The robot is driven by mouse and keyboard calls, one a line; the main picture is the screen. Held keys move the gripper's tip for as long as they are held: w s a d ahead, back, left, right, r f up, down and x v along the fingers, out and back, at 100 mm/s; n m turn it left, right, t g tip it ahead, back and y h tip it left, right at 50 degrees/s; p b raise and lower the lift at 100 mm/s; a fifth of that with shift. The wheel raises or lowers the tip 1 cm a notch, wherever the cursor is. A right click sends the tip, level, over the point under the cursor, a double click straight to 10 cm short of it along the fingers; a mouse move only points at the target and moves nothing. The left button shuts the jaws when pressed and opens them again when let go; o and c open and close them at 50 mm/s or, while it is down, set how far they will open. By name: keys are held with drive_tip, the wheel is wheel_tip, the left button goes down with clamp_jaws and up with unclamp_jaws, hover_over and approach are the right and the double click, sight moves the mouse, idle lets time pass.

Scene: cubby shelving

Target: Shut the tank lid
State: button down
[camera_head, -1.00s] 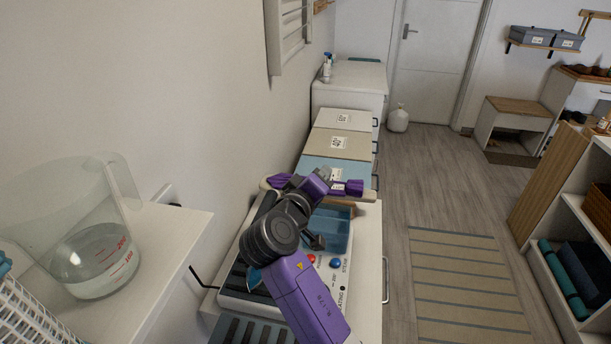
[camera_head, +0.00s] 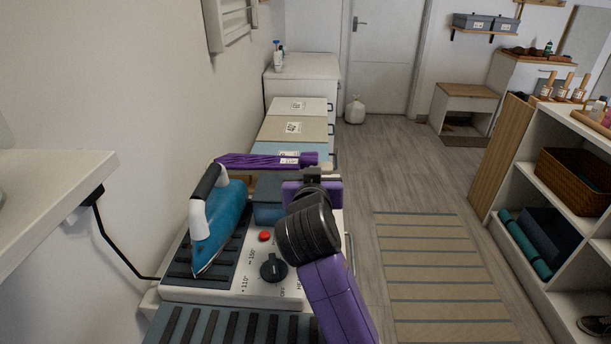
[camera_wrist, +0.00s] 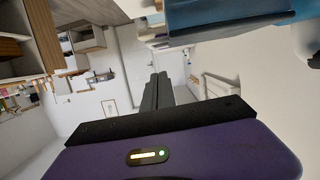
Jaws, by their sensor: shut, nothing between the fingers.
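The steam iron station (camera_head: 250,288) stands on the low white cabinet. Its blue tank (camera_head: 268,213) is behind the control panel, partly hidden by my arm. A grey-blue panel (camera_head: 270,186) stands up above the tank; it looks like the raised lid, but I cannot tell for certain. My gripper (camera_head: 312,174) is shut and empty, at the right of the tank and pointing away. In the wrist view its dark closed fingers (camera_wrist: 158,92) point at open room, and a blue translucent part (camera_wrist: 228,14) shows at the top edge, apart from them.
A blue iron (camera_head: 220,228) rests on the station's left side. A purple rolled thing with a tag (camera_head: 265,160) lies behind the tank. A white shelf edge (camera_head: 60,165) juts in at left. Open shelving (camera_head: 560,200) stands at right; the floor with the striped rug (camera_head: 440,270) is clear.

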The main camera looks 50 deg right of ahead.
drive_tip(key=shift+s+d+f+m+b, duration=0.1)
drive_tip(key=shift+s+f+m+b, duration=0.1)
drive_tip(key=shift+f+b, duration=0.25)
drive_tip(key=shift+s+d+f+m+b, duration=0.1)
drive_tip(key=shift+f+m+b, duration=0.1)
drive_tip(key=shift+f, duration=0.4)
drive_tip(key=shift+s+f+t+b, duration=0.1)
drive_tip(key=shift+f+t+b, duration=0.25)
drive_tip(key=shift+f, duration=0.4)
drive_tip(key=shift+f, duration=0.1)
drive_tip(key=v, duration=0.7)
drive_tip(key=shift+s+a+r, duration=0.2)
drive_tip(key=shift+a+r, duration=0.05)
drive_tip(key=shift+r, duration=0.1)
drive_tip(key=shift+s, duration=0.15)
